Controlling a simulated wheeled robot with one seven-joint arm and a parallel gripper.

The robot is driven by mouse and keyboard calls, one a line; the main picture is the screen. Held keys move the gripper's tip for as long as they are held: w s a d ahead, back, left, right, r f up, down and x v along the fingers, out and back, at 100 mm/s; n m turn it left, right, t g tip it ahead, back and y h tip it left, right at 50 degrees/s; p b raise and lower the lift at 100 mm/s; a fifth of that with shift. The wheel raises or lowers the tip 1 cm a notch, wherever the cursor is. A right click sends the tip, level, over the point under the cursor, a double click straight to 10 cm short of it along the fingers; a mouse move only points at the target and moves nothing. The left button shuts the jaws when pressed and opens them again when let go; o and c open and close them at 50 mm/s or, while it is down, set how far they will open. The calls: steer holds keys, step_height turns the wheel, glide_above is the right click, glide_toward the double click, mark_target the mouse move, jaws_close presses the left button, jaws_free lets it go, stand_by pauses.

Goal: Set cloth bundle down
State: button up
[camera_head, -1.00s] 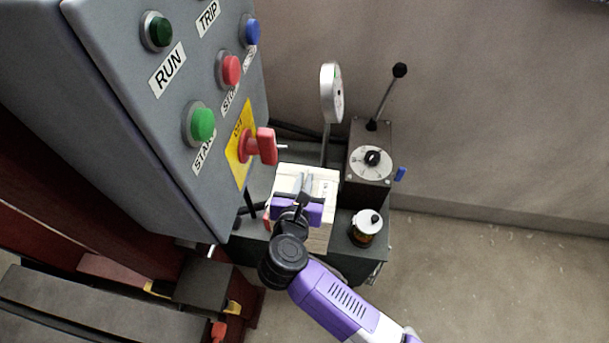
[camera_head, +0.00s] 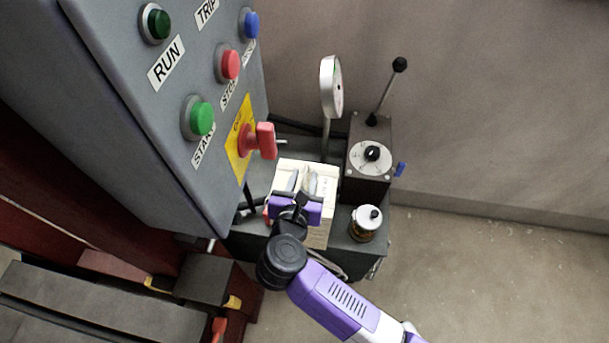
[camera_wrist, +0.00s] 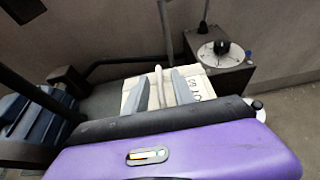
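My gripper (camera_head: 302,178) is over a pale cream, block-like thing (camera_head: 318,236) with printed marks, on the bench beside the grey panel. The wrist view shows the two grey fingers (camera_wrist: 159,88) spread apart, with a narrow pale upright strip (camera_wrist: 159,78) between them. Gaps show on both sides of the strip. The strip may be part of the cloth bundle; I cannot tell it clearly from the cream thing below. The purple gripper body hides much of the cream surface.
The grey control panel (camera_head: 150,110) with its red rotary handle (camera_head: 264,140) stands close on the left. A dial gauge (camera_head: 331,88) stands behind, a lever box (camera_head: 369,170) at the right, and a small white-lidded jar (camera_head: 366,223) at the front right.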

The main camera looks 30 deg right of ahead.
steer(key=v, duration=1)
steer(key=shift+s+a+b, duration=0.15)
steer(key=shift+s+b, duration=0.15)
steer(key=shift+b, duration=0.1)
steer(key=shift+r, duration=0.15)
